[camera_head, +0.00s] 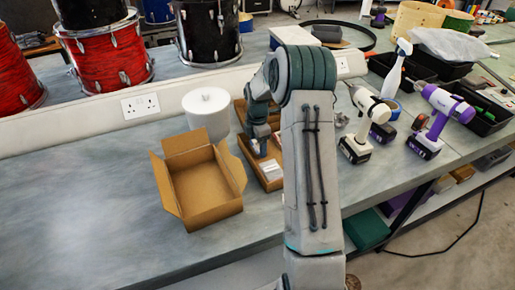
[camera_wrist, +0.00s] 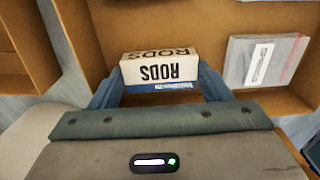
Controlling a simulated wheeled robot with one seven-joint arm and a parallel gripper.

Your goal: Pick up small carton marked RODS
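The small carton marked RODS (camera_wrist: 160,72) is white with black lettering and a blue band. In the wrist view it lies in a brown cardboard box (camera_wrist: 225,17), its lettering upside down. In the head view my gripper (camera_head: 258,150) reaches down into the box (camera_head: 269,184) behind my arm, and the RODS carton cannot be made out there.
A grey packet with a white label (camera_wrist: 262,60) lies in the same box, right of the carton. An open empty cardboard box (camera_head: 203,187) stands to the left, a white canister (camera_head: 208,112) behind. Power drills (camera_head: 438,120) stand right. The bench's left is clear.

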